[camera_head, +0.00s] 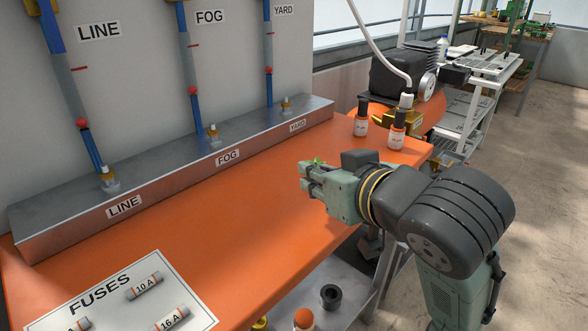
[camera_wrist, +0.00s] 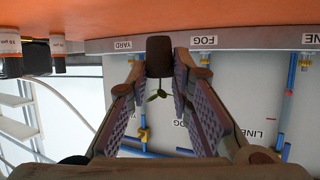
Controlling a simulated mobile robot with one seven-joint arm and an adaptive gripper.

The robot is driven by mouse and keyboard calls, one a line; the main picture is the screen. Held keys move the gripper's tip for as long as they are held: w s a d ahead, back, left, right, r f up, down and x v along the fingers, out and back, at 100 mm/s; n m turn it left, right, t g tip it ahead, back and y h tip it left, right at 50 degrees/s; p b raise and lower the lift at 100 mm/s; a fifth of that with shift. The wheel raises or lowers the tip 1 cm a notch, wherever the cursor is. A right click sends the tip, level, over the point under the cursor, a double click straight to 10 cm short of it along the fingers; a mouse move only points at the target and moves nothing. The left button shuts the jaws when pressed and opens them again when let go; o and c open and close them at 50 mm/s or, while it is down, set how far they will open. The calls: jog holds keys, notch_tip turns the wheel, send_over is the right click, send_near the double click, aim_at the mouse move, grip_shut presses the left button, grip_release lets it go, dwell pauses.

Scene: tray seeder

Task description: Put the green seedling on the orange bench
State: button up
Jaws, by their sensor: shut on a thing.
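The green seedling has a dark soil plug and small green leaves (camera_head: 318,161). In the wrist view, which is upside down, its plug (camera_wrist: 159,55) sits between my fingertips with the leaves pointing away from the bench. My gripper (camera_head: 305,178) is shut on the plug, and its fingers also show in the wrist view (camera_wrist: 160,72). It is over the right part of the orange bench (camera_head: 235,215). The plug is mostly hidden by the fingers in the head view. I cannot tell whether it touches the bench top.
A grey manifold block (camera_head: 170,180) with LINE, FOG and YARD gauges runs along the back. A FUSES board (camera_head: 90,285) lies front left. The bench middle is clear.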

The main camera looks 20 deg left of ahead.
jog(key=w+p, duration=0.1)
jog(key=p, duration=0.1)
jog(key=w+p, duration=0.3)
jog(key=p, duration=0.1)
jog(key=shift+w+a+r+p, duration=0.15)
jog(key=shift+a+r+p, duration=0.1)
jog(key=shift+a+p, duration=0.05)
jog(key=w, duration=0.3)
jog(key=w+a+f, duration=0.1)
jog(key=w, duration=0.3)
jog(key=w+f, duration=0.1)
jog(key=w, duration=0.2)
jog(key=shift+w+a, duration=0.15)
jog(key=shift+a, duration=0.25)
jog(key=shift+w+f, duration=0.1)
jog(key=shift+f, duration=0.05)
jog(key=shift+f+p, duration=0.35)
jog(key=shift+f, duration=1.2)
jog(key=shift+f, duration=0.1)
jog(key=o, duration=0.8)
jog(key=shift+o, duration=0.2)
jog(key=b+v, duration=0.1)
jog(key=v, duration=1.1)
jog(key=shift+b, duration=0.35)
